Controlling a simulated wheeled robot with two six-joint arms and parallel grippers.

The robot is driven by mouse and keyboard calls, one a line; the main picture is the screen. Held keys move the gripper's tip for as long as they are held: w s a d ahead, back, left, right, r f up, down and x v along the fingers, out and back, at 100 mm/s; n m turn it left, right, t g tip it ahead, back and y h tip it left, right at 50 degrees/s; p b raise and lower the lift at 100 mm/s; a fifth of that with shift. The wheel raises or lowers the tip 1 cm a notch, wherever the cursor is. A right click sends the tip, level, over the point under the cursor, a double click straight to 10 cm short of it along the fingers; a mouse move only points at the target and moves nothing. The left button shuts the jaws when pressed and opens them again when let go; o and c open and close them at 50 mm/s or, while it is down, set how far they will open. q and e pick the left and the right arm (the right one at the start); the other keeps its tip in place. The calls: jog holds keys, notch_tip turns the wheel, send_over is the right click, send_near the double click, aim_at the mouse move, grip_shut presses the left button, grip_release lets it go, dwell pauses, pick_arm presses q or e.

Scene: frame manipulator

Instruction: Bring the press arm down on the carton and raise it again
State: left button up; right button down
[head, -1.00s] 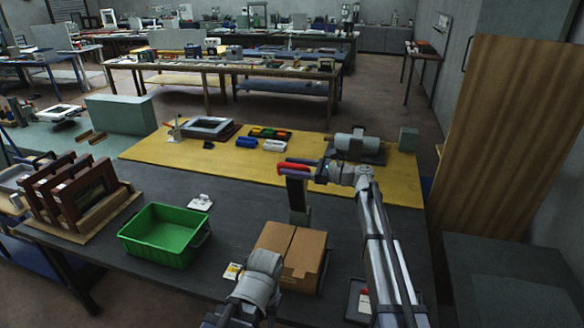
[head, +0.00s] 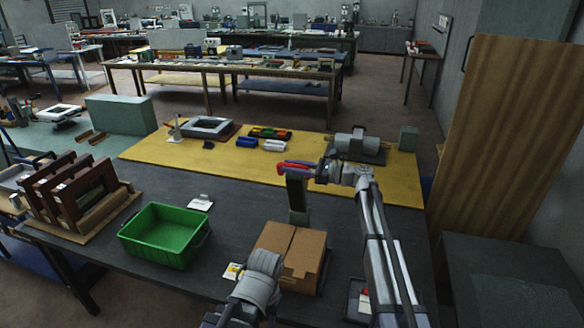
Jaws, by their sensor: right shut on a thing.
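The closed brown carton (head: 300,247) stands at the front of the dark table, with a seam across its top. Behind it rises the dark upright piece of the press (head: 297,196). A red grip (head: 296,164) shows at its top, well above the carton. My right gripper (head: 309,170) is shut on this red grip, reaching it from the right. The press arm looks raised, but the gripper partly covers it. My left arm (head: 258,284) comes up at the bottom, in front of the carton's left side. Its gripper fingers are hidden.
A green bin (head: 163,236) stands left of the carton. A wooden rack with dark frames (head: 82,190) is at the far left. A yellow mat (head: 230,165) behind holds several small parts and a grey motor-like device (head: 357,144).

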jog(key=shift+s, duration=0.1)
dwell(0.7)
jog(key=s+a+f+n+b, duration=0.4)
jog(key=s+f+n+b, duration=0.1)
jog(key=s+f+b, duration=0.6)
jog(key=shift+s+a+n, duration=0.15)
jog(key=shift+s+n, duration=0.15)
jog(key=shift+s, duration=0.8)
jog(key=shift+f, duration=0.1)
jog(key=c, duration=0.7)
grip_release()
